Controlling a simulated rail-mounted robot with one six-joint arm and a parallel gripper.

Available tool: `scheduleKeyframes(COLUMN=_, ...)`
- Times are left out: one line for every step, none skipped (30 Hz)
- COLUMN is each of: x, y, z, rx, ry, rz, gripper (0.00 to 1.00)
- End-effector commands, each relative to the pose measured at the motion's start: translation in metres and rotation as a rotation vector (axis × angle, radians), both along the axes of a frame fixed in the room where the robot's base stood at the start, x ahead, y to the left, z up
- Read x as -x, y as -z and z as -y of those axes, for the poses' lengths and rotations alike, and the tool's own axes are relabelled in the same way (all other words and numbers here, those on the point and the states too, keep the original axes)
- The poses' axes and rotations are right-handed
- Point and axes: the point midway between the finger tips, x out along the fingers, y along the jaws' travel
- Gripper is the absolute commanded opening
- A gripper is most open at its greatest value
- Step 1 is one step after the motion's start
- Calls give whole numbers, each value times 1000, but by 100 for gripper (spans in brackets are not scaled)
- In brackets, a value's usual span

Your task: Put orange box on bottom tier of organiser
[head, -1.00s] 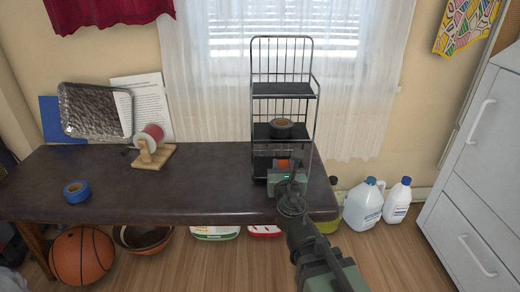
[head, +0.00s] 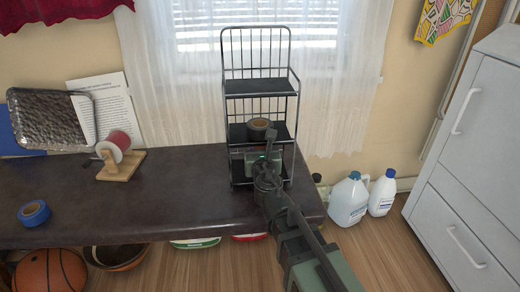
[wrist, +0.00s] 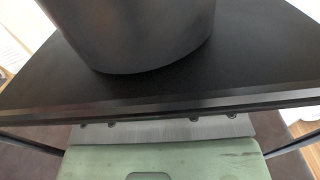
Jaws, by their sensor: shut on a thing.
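The organiser (head: 258,86) is a black wire rack with three tiers at the right end of the dark table. My gripper (head: 262,163) reaches in at its bottom tier, under the middle tier. In the wrist view, the green gripper body (wrist: 165,160) lies under the front edge of the middle shelf (wrist: 262,60), and the fingers are hidden beneath it. The orange box is hidden in both present views. It showed at the gripper a second ago, and the gripper is shut on it. Whether the box touches the bottom tier cannot be seen.
A dark tape roll (head: 259,128) sits on the middle tier, just above my gripper. The table (head: 130,205) is clear left of the organiser. Blue tape (head: 34,213), a red spool on a wooden stand (head: 118,155) and a metal tray (head: 48,121) stand further left.

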Motion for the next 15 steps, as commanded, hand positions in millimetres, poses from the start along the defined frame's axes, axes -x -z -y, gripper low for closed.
scheduleKeyframes(x=1, y=10, z=0, rx=0, ry=-1, rz=0, gripper=12)
scheduleKeyframes(x=1, y=8, z=0, rx=0, ry=-1, rz=0, gripper=12)
scheduleKeyframes(x=1, y=6, z=0, rx=0, ry=-1, rz=0, gripper=12)
scheduleKeyframes(x=1, y=5, z=0, rx=0, ry=-1, rz=0, gripper=12)
scheduleKeyframes(x=1, y=5, z=0, rx=0, ry=-1, rz=0, gripper=12)
scheduleKeyframes(x=1, y=5, z=0, rx=0, ry=0, rz=0, gripper=12)
scheduleKeyframes(x=1, y=6, z=0, rx=0, ry=0, rz=0, gripper=12)
scheduleKeyframes(x=1, y=7, z=0, rx=0, ry=0, rz=0, gripper=12)
scheduleKeyframes(x=1, y=9, z=0, rx=0, ry=0, rz=0, gripper=12)
scheduleKeyframes(x=1, y=10, z=0, rx=0, ry=0, rz=0, gripper=12)
scheduleKeyframes(x=1, y=11, z=0, rx=0, ry=0, rz=0, gripper=12)
scheduleKeyframes(x=1, y=9, z=0, rx=0, ry=0, rz=0, gripper=42)
scheduleKeyframes(x=1, y=9, z=0, rx=0, ry=0, rz=0, gripper=46)
scheduleKeyframes(x=1, y=8, z=0, rx=0, ry=0, rz=0, gripper=51)
scheduleKeyframes(x=1, y=8, z=0, rx=0, ry=0, rz=0, gripper=57)
